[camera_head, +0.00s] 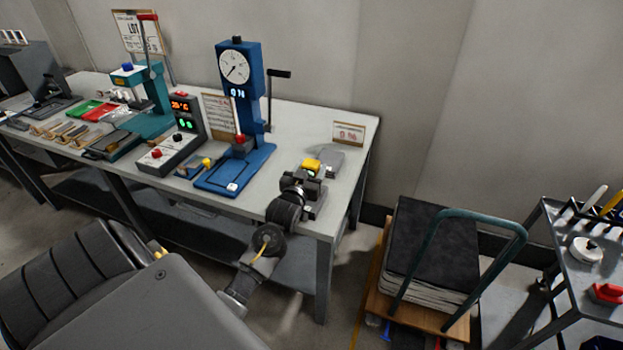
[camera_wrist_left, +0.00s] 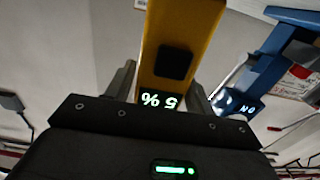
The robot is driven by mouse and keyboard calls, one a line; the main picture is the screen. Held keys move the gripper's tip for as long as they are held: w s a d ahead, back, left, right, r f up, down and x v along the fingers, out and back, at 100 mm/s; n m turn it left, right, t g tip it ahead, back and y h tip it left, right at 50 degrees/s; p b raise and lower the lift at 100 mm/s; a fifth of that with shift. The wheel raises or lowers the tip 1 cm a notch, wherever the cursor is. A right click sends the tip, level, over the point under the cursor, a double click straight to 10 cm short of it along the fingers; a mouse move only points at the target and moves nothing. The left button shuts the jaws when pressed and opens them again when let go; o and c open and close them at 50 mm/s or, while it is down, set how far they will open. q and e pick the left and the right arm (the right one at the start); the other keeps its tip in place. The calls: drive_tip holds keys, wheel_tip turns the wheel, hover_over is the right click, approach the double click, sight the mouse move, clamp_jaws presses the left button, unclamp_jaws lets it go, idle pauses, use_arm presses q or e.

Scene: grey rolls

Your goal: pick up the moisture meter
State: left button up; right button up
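The moisture meter (camera_head: 311,165) is a yellow body near the right end of the workbench in the head view. In the left wrist view the meter (camera_wrist_left: 182,30) fills the space between the fingers, with a dark button and a lit "5 %" display that appears upside down. My left gripper (camera_head: 312,180) is at the meter, and its fingers (camera_wrist_left: 165,88) lie close against both sides of it, apparently shut on it. I cannot tell whether the meter is clear of the surface below. My right gripper is not in view.
A blue gauge stand (camera_head: 240,90) stands left of the meter, beside a control box (camera_head: 172,150). A small sign (camera_head: 350,133) is behind the meter on the workbench (camera_head: 300,116). A trolley with a dark stack (camera_head: 430,245) and a grey cart (camera_head: 590,270) stand right.

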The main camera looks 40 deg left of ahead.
sight(311, 162)
use_arm(q)
drive_tip(key=c, duration=0.9)
drive_tip(key=shift+r, duration=0.15)
drive_tip(key=shift+r, duration=0.25)
wheel_tip(311, 162, up, 3)
drive_tip(key=shift+f+b, duration=0.2)
drive_tip(key=shift+b, duration=0.35)
drive_tip(key=s+d+r, duration=0.2)
drive_tip(key=s+r, duration=0.3)
drive_tip(key=s, duration=0.1)
drive_tip(key=s+d+r, duration=0.2)
drive_tip(key=s+r, duration=0.2)
drive_tip(key=s, duration=0.3)
drive_tip(key=shift+d+r+p, duration=0.3)
drive_tip(key=shift+r, duration=0.05)
drive_tip(key=shift+s, duration=0.1)
